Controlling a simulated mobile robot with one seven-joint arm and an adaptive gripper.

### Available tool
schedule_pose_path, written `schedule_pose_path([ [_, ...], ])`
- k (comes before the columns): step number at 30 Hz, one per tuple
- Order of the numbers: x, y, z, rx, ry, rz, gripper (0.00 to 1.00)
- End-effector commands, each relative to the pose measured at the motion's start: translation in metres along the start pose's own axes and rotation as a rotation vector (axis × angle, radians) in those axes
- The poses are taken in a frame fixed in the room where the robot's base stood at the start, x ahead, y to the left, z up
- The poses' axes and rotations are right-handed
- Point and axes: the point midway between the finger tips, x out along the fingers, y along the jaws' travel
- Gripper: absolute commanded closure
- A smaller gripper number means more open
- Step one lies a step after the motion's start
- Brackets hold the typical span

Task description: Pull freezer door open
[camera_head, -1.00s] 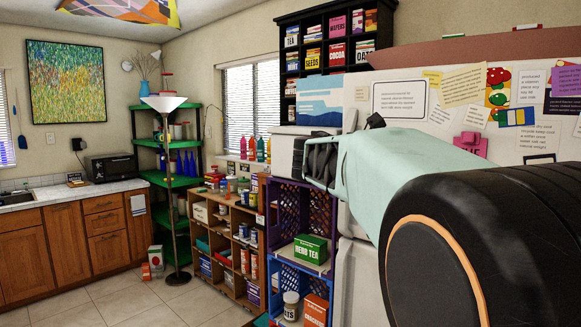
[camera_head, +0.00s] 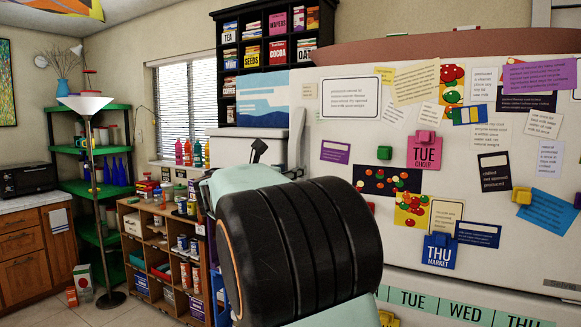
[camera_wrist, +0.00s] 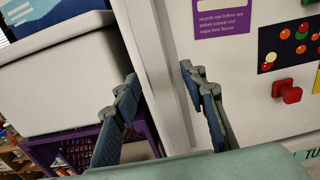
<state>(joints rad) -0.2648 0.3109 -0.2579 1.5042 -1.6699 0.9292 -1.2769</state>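The freezer's white door (camera_head: 330,200) fills the right of the head view, covered with notes and magnets. It looks shut. In the wrist view its front (camera_wrist: 235,75) is on the right, with a pale vertical bar or edge (camera_wrist: 168,45) along its left side; I cannot tell whether this is the handle. My gripper (camera_wrist: 160,78) is open, one dark finger on each side of this strip in the picture. Contact is not clear. In the head view, my arm hides most of the gripper and the door's lower left edge.
A pale bin (camera_wrist: 60,85) stands on a purple crate (camera_wrist: 75,150) close left of the freezer. A low wooden shelf (camera_head: 160,240) with groceries and a lamp (camera_head: 90,150) stand farther left. A black shelf of boxes (camera_head: 275,50) is behind.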

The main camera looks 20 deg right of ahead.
Motion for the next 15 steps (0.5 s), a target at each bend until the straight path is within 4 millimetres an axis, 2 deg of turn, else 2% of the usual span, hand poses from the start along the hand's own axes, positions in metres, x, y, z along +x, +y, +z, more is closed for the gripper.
schedule_pose_path([
  [3, 0.016, -0.001, 0.001, -0.001, 0.000, -0.002, 0.61],
  [6, 0.023, 0.000, 0.000, -0.001, 0.000, -0.002, 0.61],
  [15, 0.026, 0.000, 0.000, 0.000, 0.000, 0.000, 0.61],
])
